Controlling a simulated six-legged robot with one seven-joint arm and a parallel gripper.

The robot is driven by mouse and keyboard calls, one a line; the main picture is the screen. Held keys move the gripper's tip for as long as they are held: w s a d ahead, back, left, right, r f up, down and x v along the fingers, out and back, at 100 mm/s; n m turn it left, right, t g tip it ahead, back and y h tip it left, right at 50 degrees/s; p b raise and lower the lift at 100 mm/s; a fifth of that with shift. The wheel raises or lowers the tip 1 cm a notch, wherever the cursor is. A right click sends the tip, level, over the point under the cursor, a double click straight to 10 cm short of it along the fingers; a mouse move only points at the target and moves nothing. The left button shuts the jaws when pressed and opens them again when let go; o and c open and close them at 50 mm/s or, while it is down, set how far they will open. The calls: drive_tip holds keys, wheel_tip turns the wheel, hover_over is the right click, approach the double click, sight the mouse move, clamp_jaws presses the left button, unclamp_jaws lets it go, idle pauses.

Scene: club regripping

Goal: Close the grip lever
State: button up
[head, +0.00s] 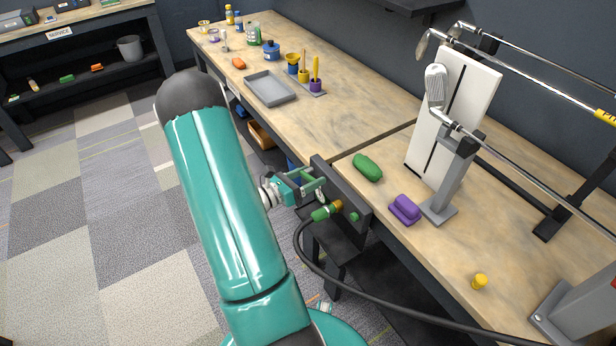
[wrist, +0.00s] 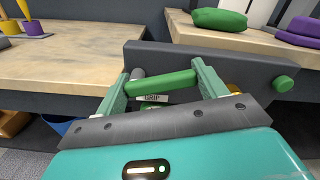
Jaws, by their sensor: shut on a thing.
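The grip lever is a green bar (wrist: 160,86) on the front of a dark panel (wrist: 240,70), above a small label reading GRIP (wrist: 153,98). My gripper (wrist: 162,78) is shut on this bar, with one finger at each end of it. In the head view my gripper (head: 308,184) is at the dark panel (head: 343,190) on the bench's front edge. The fingers hide much of the lever there.
A green knob (wrist: 283,84) sits on the panel's right. A green hose fitting (head: 326,212) with a black hose is just below my gripper. A green block (head: 367,167) and a purple block (head: 405,209) lie on the bench, near a stand holding a club (head: 436,85).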

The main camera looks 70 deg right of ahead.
drive_tip(key=m, duration=0.3)
drive_tip(key=shift+f+m, duration=0.3)
drive_tip(key=shift+f, duration=0.1)
drive_tip(key=o, duration=1)
drive_tip(key=shift+a, duration=0.1)
drive_tip(key=v, duration=1.3)
drive_tip(key=shift+w+a, duration=0.2)
drive_tip(key=shift+w, duration=0.05)
drive_tip(key=w+a+r+m+t+y, duration=0.2)
drive_tip(key=a+r, duration=0.6)
drive_tip(key=a, duration=0.4)
drive_tip(key=w+a+r+m+t+y, duration=0.3)
drive_tip(key=a+r+t+y, duration=0.4)
drive_tip(key=a, duration=0.6)
drive_tip(key=w+a+r+m+t+y, duration=0.3)
drive_tip(key=a+r+m+t+y, duration=0.1)
drive_tip(key=a+r+t, duration=0.4)
drive_tip(key=shift+a+r+m+y, duration=0.15)
drive_tip(key=shift+a+r, duration=0.3)
drive_tip(key=shift+a, duration=0.3)
drive_tip(key=shift+a+r+m+y, duration=0.1)
drive_tip(key=shift+a+r, duration=0.4)
drive_tip(key=shift+a, duration=0.2)
drive_tip(key=shift+a+r+m+y, duration=0.15)
drive_tip(key=shift+a+r, duration=0.3)
drive_tip(key=shift+a, duration=0.3)
